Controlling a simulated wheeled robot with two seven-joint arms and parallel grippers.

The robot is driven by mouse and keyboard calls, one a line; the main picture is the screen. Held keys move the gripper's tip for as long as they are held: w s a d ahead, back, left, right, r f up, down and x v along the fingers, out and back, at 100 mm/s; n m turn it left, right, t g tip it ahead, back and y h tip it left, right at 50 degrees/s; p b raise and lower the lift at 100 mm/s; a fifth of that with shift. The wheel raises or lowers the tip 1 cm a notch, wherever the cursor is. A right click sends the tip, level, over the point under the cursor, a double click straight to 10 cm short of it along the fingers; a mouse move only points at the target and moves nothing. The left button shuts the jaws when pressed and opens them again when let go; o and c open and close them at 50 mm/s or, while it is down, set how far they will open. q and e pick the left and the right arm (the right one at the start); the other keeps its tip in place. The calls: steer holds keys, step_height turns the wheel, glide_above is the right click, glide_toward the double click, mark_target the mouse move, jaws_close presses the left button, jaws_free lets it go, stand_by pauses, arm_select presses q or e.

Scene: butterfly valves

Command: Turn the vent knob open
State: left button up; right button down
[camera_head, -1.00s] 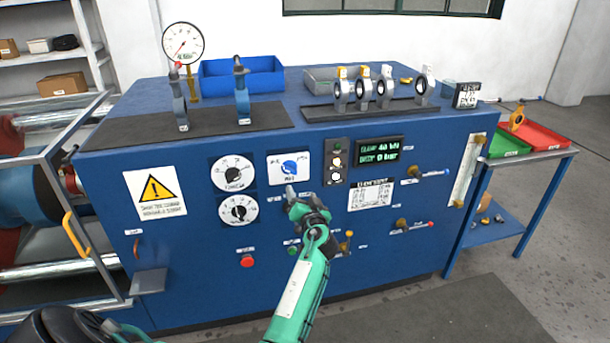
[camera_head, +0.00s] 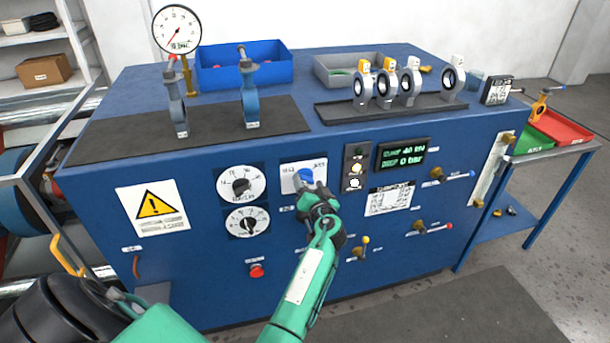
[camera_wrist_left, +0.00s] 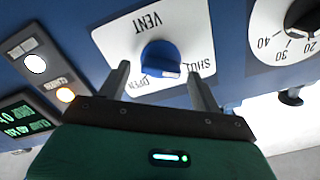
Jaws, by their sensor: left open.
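The vent knob (camera_head: 304,178) is a blue knob on a white plate on the blue panel's front, partly hidden by my left gripper in the head view. In the left wrist view the knob (camera_wrist_left: 161,58) appears upside down with its plate (camera_wrist_left: 118,40), marked VENT, OPEN and SHUT. OPEN is to the picture's left there and SHUT to the right. My left gripper (camera_head: 308,187) is in front of the knob. In the wrist view its open fingers (camera_wrist_left: 159,72) stand on either side of the knob, with gaps visible. Contact cannot be made out. My right gripper is out of view.
Two round dials (camera_head: 241,184) sit left of the knob. A lamp strip (camera_head: 355,168) and a green-lit display (camera_head: 403,154) sit right. A red button (camera_head: 257,270) and small levers (camera_head: 432,228) are lower. Valves (camera_head: 249,95) stand on top.

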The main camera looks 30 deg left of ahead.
arm_select(q)
steer(key=shift+w+a, duration=0.1)
steer(key=shift+r, duration=0.1)
steer(key=shift+c, duration=0.8)
steer(key=c, duration=0.8)
